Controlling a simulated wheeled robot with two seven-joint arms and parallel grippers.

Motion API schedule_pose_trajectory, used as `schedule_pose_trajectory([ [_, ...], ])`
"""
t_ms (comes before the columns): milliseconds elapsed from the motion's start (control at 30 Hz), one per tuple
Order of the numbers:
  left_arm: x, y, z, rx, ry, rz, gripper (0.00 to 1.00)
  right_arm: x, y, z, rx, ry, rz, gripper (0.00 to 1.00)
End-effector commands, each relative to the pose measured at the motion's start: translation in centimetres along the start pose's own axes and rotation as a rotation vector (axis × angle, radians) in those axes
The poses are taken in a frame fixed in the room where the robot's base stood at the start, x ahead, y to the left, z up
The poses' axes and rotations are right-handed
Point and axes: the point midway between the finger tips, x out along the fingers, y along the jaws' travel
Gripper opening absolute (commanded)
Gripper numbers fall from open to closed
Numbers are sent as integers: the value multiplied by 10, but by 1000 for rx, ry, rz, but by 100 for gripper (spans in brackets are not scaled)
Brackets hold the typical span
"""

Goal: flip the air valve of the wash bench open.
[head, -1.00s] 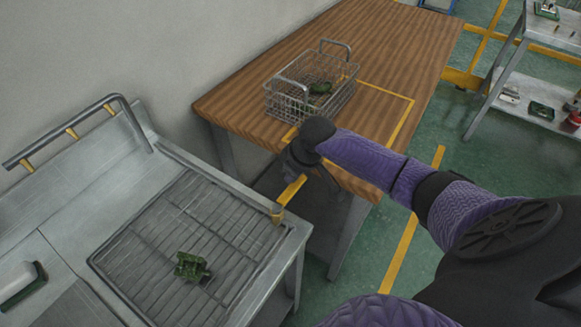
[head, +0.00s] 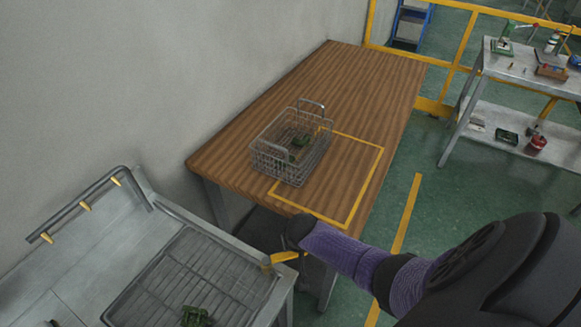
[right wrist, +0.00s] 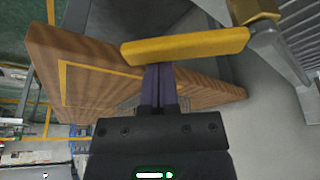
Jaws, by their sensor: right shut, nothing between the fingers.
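The air valve (head: 267,263) sits at the near right corner of the wash bench (head: 85,270). Its yellow lever (head: 287,256) points right, out past the bench edge. My right gripper (head: 290,243) is at the lever, its fingertips unclear in the head view. In the right wrist view, my right gripper (right wrist: 160,75) is shut and empty, with the yellow lever (right wrist: 185,47) lying across just beyond its fingertips. Whether they touch is unclear. The brass-coloured valve body (right wrist: 252,10) is at the top right there. My left gripper is out of view.
A wooden table (head: 375,85) stands beyond the bench, with a wire basket (head: 283,168) holding green parts. A green part (head: 195,316) lies on the bench's wire rack (head: 190,280). A grey shelf (head: 500,70) is at the right. Green floor (head: 445,215) lies between.

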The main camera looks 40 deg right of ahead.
Motion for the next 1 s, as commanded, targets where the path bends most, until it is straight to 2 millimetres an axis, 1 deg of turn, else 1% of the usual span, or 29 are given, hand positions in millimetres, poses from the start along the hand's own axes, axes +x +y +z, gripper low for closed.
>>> schedule_pose_trajectory([
  [33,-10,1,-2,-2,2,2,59,-6,0,3,40,-4,12,0],
  [200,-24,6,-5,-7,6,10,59,-9,1,16,194,-4,65,0],
  [400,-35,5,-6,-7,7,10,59,-12,0,30,367,-4,126,0],
  [600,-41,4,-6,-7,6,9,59,-15,-2,42,517,-3,179,0],
  [767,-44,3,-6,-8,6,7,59,-18,-5,49,611,-2,213,0],
  [1000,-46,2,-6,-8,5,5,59,-19,-8,55,613,-1,213,0],
])
